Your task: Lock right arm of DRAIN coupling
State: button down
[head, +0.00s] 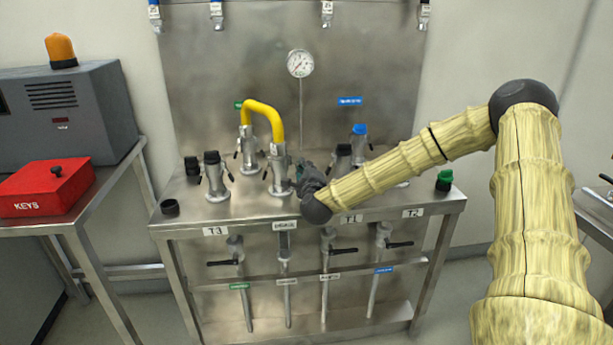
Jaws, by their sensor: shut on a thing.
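The DRAIN coupling (280,178) is a metal fitting on the steel bench, above a small white label that is hard to read. One end of a bent yellow hose (264,107) sits upright on it. The coupling's left arm (265,173) shows as a thin dark lever beside its body. My gripper (300,176) is at the coupling's right side and is shut. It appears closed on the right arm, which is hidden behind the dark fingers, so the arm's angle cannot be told.
The hose's other end sits on a coupling (248,155) behind left. A black-capped coupling (214,178) stands left. Blue-capped (359,145) and black-capped (343,160) fittings stand close right of my gripper. A pressure gauge (300,63) is on the back panel. A red KEYS box (46,190) stands far left.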

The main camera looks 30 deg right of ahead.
jog(key=m+b, duration=0.1)
jog(key=b, duration=0.1)
jog(key=f+m+b, duration=0.1)
jog(key=b, duration=0.1)
jog(key=a+f+m+b, duration=0.1)
jog(key=shift+w+f+m+b, duration=0.15)
jog(key=shift+w+m+b, duration=0.15)
jog(key=shift+b, duration=0.1)
jog(key=m+b, duration=0.1)
jog(key=a+m+b, duration=0.1)
jog(key=b, duration=0.1)
jog(key=shift+w+f, duration=0.1)
jog(key=shift+w, duration=0.05)
jog(key=shift+m+b, duration=0.3)
jog(key=shift+b, duration=0.05)
jog(key=c, duration=1.6)
grip_release()
jog(key=shift+d, duration=0.1)
jog(key=shift+r, duration=0.2)
